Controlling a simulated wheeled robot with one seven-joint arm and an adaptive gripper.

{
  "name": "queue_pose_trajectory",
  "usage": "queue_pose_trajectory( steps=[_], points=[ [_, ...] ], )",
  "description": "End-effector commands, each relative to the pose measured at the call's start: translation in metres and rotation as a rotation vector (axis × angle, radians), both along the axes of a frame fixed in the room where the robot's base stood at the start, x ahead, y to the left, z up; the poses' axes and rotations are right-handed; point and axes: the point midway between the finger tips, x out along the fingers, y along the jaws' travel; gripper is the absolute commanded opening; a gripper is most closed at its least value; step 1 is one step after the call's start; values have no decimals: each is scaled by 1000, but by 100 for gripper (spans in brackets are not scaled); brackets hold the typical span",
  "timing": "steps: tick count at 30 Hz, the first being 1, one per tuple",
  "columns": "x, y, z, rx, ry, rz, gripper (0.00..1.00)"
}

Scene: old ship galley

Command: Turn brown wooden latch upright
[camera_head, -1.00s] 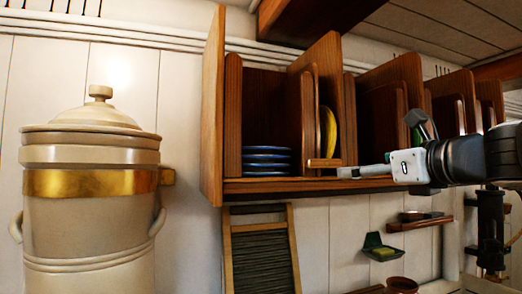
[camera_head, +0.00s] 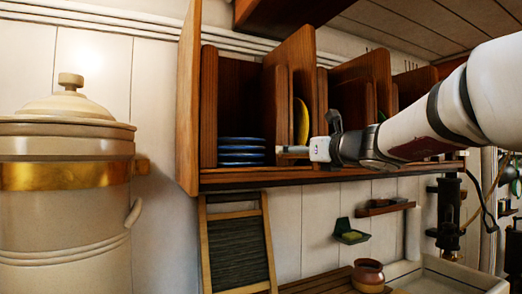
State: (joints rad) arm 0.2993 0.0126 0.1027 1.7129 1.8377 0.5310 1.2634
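The wooden plate rack (camera_head: 300,176) hangs on the white wall with upright dividers and a low front ledge. My gripper (camera_head: 293,150) reaches in from the right, its pale fingers pointing left at the rack's front, just right of the stacked blue plates (camera_head: 242,151) and below the yellow plate (camera_head: 301,122). The fingers show edge-on as one thin bar, so I cannot tell whether they are open or shut. I cannot make out the brown wooden latch; the gripper covers the area where it lay, and contact cannot be judged.
A large lidded cream urn (camera_head: 65,190) with a brass band stands at the left. A washboard (camera_head: 237,245) hangs below the rack. A small soap holder (camera_head: 350,233) is on the wall, with a brown pot (camera_head: 368,274) beneath.

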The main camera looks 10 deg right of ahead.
Motion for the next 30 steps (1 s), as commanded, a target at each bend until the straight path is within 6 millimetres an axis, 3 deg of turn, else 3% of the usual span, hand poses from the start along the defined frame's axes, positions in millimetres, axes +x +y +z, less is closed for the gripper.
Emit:
queue_pose_trajectory(
  steps=[12, 13, 18, 19, 30],
  points=[
    [9, 3, 0, -1, 0, 1, 100],
    [9, 3, 0, -1, 0, 1, 98],
    [9, 3, 0, -1, 0, 0, 59],
    [9, 3, 0, -1, 0, 0, 55],
    [10, 3, -1, -39, -14, 0, 55]
  ],
)
